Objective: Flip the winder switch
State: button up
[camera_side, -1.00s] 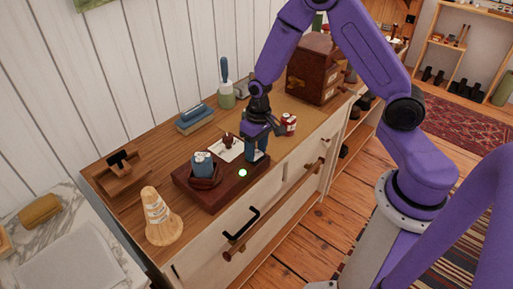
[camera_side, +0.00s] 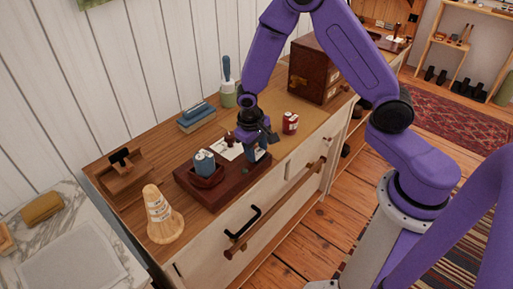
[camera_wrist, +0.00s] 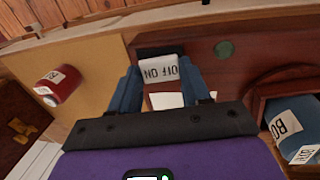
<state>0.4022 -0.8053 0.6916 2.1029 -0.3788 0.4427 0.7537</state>
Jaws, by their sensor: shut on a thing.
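The winder (camera_side: 214,194) is a dark red-brown box on the wooden cabinet top, with a blue labelled spool (camera_side: 204,163) in a holder at its left end. In the wrist view the spool (camera_wrist: 290,120) is at the right. The switch (camera_wrist: 159,69) is a pale piece marked OFF and ON, upside down in the wrist view. A round lamp (camera_wrist: 224,49) on the winder is dark green and unlit. My gripper (camera_wrist: 160,88) has its blue fingers on both sides of the switch, shut on it. In the side view my gripper (camera_side: 257,153) hides the switch.
A red can (camera_side: 290,123) stands behind and right of the winder, left of the fingers in the wrist view (camera_wrist: 62,84). A thread cone (camera_side: 162,216) stands at front left. A wooden chest (camera_side: 318,72) and a green pot (camera_side: 228,95) are farther back.

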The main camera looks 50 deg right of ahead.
jog(key=shift+s, duration=0.1)
jog(key=o, duration=1.1)
jog(key=shift+c, duration=0.2)
jog(key=a+r, duration=0.3)
jog(key=r, duration=1.4)
jog(key=s+d+r+n+y, duration=0.1)
jog(key=s+n, duration=1.1)
jog(key=s, duration=1.3)
jog(key=shift+s+d+r+n+y, duration=0.2)
jog(key=shift+d+n+y, duration=0.15)
jog(key=shift+y, duration=0.35)
